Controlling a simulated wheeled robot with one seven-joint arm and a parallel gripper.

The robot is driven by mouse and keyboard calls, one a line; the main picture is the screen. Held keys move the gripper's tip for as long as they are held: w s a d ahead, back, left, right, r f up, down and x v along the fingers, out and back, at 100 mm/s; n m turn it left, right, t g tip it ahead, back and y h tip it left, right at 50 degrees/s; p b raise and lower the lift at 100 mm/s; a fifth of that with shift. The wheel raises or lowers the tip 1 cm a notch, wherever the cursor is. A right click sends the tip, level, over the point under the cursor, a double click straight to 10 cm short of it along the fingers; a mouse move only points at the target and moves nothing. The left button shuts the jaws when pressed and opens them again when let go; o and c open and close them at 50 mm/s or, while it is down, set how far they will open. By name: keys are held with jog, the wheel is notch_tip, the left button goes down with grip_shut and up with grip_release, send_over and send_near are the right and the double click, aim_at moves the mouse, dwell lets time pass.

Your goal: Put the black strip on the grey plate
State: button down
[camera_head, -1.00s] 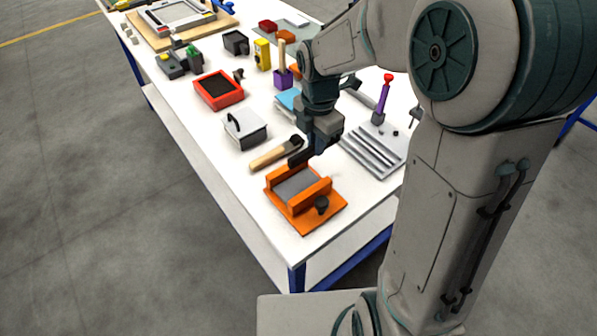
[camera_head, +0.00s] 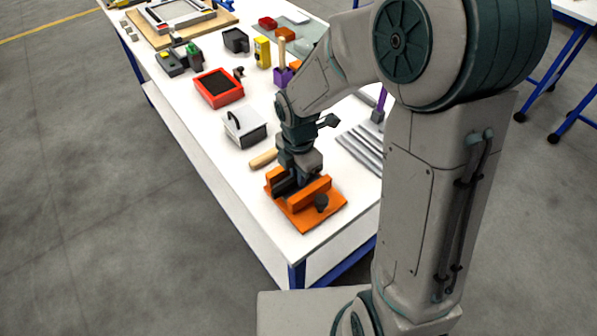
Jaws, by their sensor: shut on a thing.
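My gripper (camera_head: 301,180) points down into the orange fixture (camera_head: 306,218) at the near end of the table. It is shut on the black strip (camera_head: 284,187), a dark piece low between the fixture's two raised orange walls. The grey plate between those walls is hidden by my gripper and the strip. I cannot tell whether the strip touches the plate.
A wooden handle (camera_head: 263,159) lies just behind the fixture. A white box with a handle (camera_head: 244,128), a red tray (camera_head: 218,88) and grey ridged bars (camera_head: 362,148) stand farther back. The table's front corner is bare.

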jog(key=shift+f, duration=0.2)
jog(key=c, duration=1.4)
grip_release()
notch_tip(320, 180, up, 13)
jog(key=shift+f, duration=0.2)
jog(key=s+d+r+m+t, duration=0.1)
jog(key=s+d+m, duration=0.5)
jog(key=m, duration=0.6)
jog(key=s+d+r+m+t, duration=0.1)
jog(key=s+d+m, duration=0.5)
jog(key=m, duration=0.6)
jog(key=shift+s+r+m+t, duration=0.15)
jog(key=shift+s+m+t, duration=0.25)
jog(key=shift+t, duration=0.1)
